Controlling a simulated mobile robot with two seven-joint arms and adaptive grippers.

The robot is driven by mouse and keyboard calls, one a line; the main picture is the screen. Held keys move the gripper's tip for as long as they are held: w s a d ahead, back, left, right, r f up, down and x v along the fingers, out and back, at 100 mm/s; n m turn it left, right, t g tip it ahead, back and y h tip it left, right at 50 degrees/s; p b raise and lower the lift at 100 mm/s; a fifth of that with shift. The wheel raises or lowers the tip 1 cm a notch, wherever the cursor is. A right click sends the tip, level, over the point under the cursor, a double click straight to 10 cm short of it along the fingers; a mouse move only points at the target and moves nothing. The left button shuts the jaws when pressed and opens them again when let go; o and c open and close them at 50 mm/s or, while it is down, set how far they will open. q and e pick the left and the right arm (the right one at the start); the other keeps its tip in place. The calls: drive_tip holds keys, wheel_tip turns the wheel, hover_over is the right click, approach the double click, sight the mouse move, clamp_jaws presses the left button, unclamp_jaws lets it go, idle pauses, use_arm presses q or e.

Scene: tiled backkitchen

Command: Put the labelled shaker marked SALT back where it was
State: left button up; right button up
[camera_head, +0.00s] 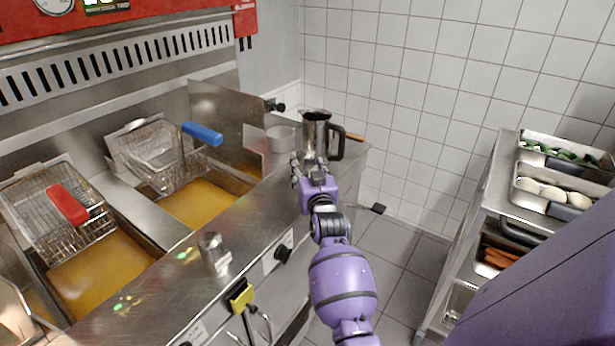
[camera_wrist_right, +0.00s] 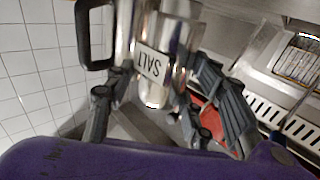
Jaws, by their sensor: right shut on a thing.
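The shaker marked SALT (camera_wrist_right: 150,88) is a shiny metal cylinder with a white label, seen upside down in the right wrist view. My right gripper (camera_head: 311,168) is shut on it, with a dark finger on each side in the wrist view (camera_wrist_right: 148,92). In the head view the gripper is at the far right end of the fryer counter, in front of a steel jug (camera_head: 316,133). There I cannot make out the shaker clearly against the jug, nor tell whether it touches the counter. My left gripper is not in view.
A similar metal shaker (camera_head: 211,250) stands on the counter's front ledge; its label is unreadable. The jug's black handle (camera_head: 338,143) points right. Fryer baskets (camera_head: 160,155) and oil are at left. A steel trolley (camera_head: 489,200) with food pans is at right.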

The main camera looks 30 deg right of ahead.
drive_tip(key=shift+f, duration=1.7)
drive_tip(key=o, duration=1.3)
drive_tip(key=shift+c, duration=0.2)
drive_tip(key=shift+r, duration=0.2)
drive_tip(key=v, duration=1.2)
drive_tip(key=s+a+f+n+g+y, duration=0.2)
drive_tip(key=s+a+f, duration=0.2)
drive_tip(key=s+f, duration=0.4)
drive_tip(key=s+a+f+n+g+y, duration=0.1)
drive_tip(key=s+a+f+n+y, duration=0.15)
drive_tip(key=s+f, duration=0.5)
drive_tip(key=s+a+f+g, duration=0.1)
drive_tip(key=s+a+f, duration=0.2)
drive_tip(key=s, duration=0.4)
drive_tip(key=s+a+f+g+y, duration=0.1)
drive_tip(key=s+a+f+g, duration=0.1)
drive_tip(key=s+a+f, duration=0.2)
drive_tip(key=s+a+f+g+y, duration=0.1)
drive_tip(key=s+a+f+g, duration=0.1)
drive_tip(key=s+f, duration=0.4)
drive_tip(key=s+a, duration=0.1)
drive_tip(key=s, duration=0.3)
drive_tip(key=shift+s+a+f, duration=0.25)
drive_tip(key=shift+s+a, duration=0.05)
